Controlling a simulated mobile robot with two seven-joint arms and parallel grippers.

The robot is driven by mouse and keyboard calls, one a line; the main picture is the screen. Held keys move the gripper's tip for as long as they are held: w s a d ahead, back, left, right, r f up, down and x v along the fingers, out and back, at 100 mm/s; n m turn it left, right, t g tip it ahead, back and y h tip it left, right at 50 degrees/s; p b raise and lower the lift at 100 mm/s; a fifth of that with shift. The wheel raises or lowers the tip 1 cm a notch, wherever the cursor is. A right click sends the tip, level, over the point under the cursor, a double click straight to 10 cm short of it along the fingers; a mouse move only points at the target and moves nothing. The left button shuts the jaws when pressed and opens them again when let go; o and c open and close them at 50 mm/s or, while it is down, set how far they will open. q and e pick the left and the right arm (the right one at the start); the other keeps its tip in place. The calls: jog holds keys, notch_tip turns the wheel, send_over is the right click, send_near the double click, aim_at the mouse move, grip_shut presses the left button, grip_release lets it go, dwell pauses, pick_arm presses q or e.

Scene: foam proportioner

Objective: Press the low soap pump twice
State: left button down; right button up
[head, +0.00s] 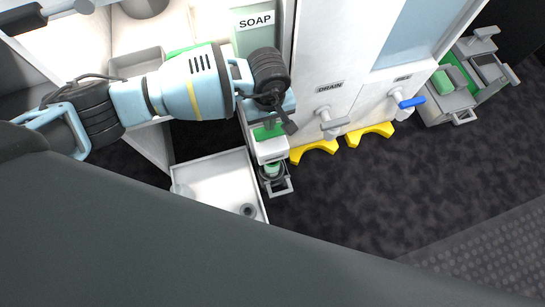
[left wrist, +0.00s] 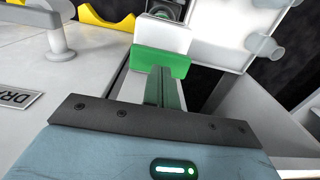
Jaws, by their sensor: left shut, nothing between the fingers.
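The low soap pump shows in the head view as a green pad (head: 268,132) above a white block (head: 271,150), below the SOAP label (head: 255,21). In the left wrist view the green pad (left wrist: 180,66) lies at the fingertips, with the white block (left wrist: 163,36) beyond it. My left gripper (head: 290,127) is shut and empty. Its fingers (left wrist: 164,72) overlap the green pad in the left wrist view. I cannot tell whether they touch it or hover just over it. The gripper hides part of the pump in the head view. My right gripper is not in view.
A small grey holder with a green inside (head: 272,172) sits under the pump. A white tray (head: 215,185) is to its left. The DRAIN handle (head: 331,122) and a blue-tipped lever (head: 411,102) stick out to the right. Yellow feet (head: 313,151) stand on the dark floor.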

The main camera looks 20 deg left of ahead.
pick_arm(q)
jog(key=shift+r+p, duration=0.4)
jog(key=shift+r, duration=0.25)
jog(key=shift+r+p, duration=0.4)
jog(key=shift+r, duration=0.35)
notch_tip(320, 180, up, 2)
jog(key=shift+p, duration=0.6)
jog(key=shift+r+p, duration=0.3)
jog(key=shift+r, duration=0.3)
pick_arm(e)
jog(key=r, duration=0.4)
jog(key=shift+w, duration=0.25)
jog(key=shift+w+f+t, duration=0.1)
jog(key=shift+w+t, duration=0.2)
pick_arm(q)
jog(key=shift+s, duration=0.1)
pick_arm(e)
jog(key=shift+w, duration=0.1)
